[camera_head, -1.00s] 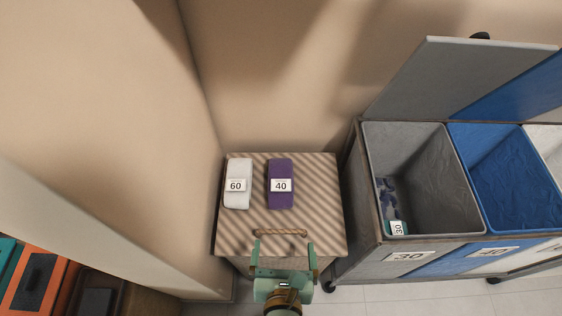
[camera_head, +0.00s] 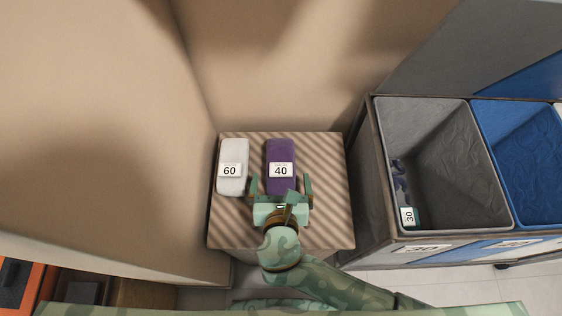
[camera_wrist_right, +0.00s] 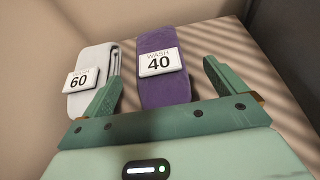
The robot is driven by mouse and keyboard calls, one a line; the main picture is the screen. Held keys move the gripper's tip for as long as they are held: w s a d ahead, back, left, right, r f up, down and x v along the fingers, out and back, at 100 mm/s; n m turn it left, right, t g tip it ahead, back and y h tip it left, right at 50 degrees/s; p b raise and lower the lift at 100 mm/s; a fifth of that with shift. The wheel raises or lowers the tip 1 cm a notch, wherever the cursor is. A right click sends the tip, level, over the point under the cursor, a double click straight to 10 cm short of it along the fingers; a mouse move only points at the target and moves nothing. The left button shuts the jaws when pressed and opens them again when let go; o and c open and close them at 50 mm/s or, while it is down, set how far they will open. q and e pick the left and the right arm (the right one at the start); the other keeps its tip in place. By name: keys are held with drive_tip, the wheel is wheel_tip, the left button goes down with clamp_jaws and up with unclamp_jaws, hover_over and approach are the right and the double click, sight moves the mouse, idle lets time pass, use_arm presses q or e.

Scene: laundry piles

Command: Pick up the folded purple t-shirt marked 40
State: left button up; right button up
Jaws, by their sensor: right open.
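The folded purple t-shirt (camera_head: 280,155) lies on a striped hamper top with a white tag marked 40 (camera_head: 281,170). It also shows in the right wrist view (camera_wrist_right: 160,45), with its tag reading WASH 40. My right gripper (camera_head: 280,183) is open and empty at the near end of the purple t-shirt. In the right wrist view its two fingers (camera_wrist_right: 160,88) point toward the shirt, one to each side of its near end. I cannot tell the gripper's height above the top. My left gripper is not in view.
A folded white item (camera_head: 232,153) tagged 60 lies left of the purple shirt, close to my left-hand finger. The striped hamper top (camera_head: 325,215) is bare on the right. Walls stand behind and left. A grey bin (camera_head: 440,150) and blue bin (camera_head: 515,140) stand right.

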sight(281, 178)
drive_tip(key=x, duration=0.1)
drive_tip(key=b+x, duration=0.1)
drive_tip(key=x, duration=0.1)
drive_tip(key=shift+f, duration=0.35)
drive_tip(key=shift+w+r, duration=0.1)
drive_tip(key=shift+w, duration=0.25)
drive_tip(key=c, duration=1.2)
drive_tip(key=shift+o, duration=0.2)
